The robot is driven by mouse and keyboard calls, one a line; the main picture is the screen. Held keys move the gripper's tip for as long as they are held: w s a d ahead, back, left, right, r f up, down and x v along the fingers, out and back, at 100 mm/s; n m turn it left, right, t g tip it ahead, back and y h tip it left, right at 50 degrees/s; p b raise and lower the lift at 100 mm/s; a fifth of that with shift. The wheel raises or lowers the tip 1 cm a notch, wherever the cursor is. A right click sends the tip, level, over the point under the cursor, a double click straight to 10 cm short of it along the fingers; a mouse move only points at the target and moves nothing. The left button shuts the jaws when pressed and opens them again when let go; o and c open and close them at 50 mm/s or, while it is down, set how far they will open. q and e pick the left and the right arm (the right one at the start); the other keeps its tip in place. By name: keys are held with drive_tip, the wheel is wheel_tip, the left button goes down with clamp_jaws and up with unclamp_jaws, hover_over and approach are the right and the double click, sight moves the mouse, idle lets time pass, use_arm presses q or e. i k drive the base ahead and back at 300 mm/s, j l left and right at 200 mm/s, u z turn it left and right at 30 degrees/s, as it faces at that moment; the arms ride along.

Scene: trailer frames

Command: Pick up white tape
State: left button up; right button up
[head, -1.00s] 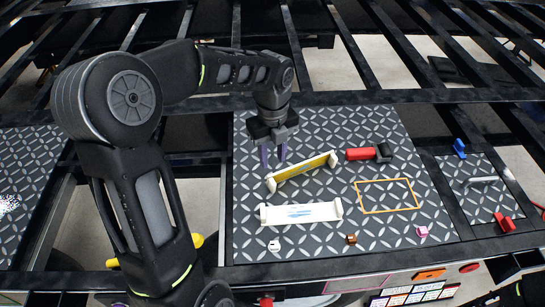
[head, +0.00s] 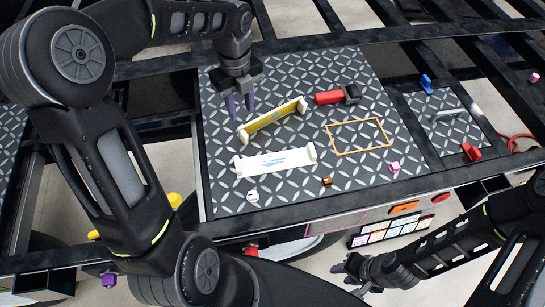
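A small white piece (head: 252,195) lies near the front left of the diamond-plate panel (head: 225,190); it is too small to tell if it is a tape roll. Just behind it lies a long white holder (head: 275,162) with blue print and raised ends. My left gripper (head: 241,104) points down over the back left of the panel, its purple-grey fingers apart and nothing between them. It is behind the white piece and beside a yellow-and-white holder (head: 272,120). My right gripper (head: 352,268) is low at the front, off the panel; its fingers are unclear.
A red-and-black tool (head: 335,97), an orange outlined rectangle (head: 358,151), a brown piece (head: 326,181) and a pink piece (head: 394,167) are on the panel. A smaller panel at right holds a blue clip (head: 426,82) and a red clip (head: 471,152). Open gaps lie between the frame beams.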

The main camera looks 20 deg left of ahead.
sight(280, 160)
drive_tip(key=k+j+z, duration=0.25)
drive_tip(key=z, duration=0.15)
drive_tip(key=k+j+z, duration=0.15)
drive_tip(key=k+z, duration=0.65)
